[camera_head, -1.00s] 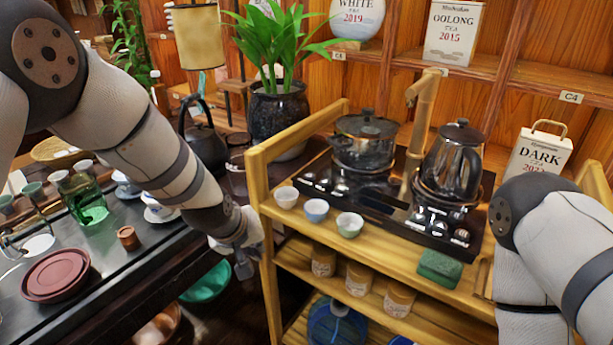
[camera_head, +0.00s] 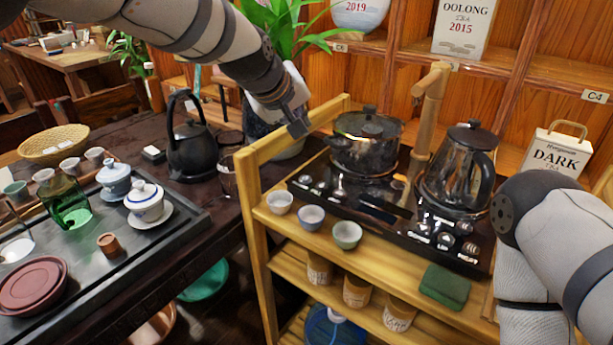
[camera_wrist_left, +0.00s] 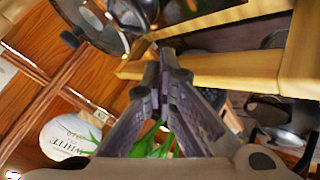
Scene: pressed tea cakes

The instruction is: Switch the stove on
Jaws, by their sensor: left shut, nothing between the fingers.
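The stove (camera_head: 383,208) is a black glossy panel on the wooden cart, with small silver knobs and buttons along its front edge. One knob group (camera_head: 322,187) is at its left front, another (camera_head: 446,240) at its right front. A lidded glass pot (camera_head: 366,143) stands on its left part, a dark glass kettle (camera_head: 457,170) on its right. My left gripper (camera_head: 299,130) is shut and empty, above the cart's left wooden rail, left of the pot. In the left wrist view its closed fingers (camera_wrist_left: 164,65) point toward the rail. My right gripper is out of view.
The cart's raised wooden rail (camera_head: 250,190) stands between the tea table and the stove. Three small cups (camera_head: 311,217) sit before the stove, with a green cloth (camera_head: 445,287) to the right. A bamboo spout (camera_head: 428,110) rises behind. A potted plant (camera_head: 262,120) is behind my gripper.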

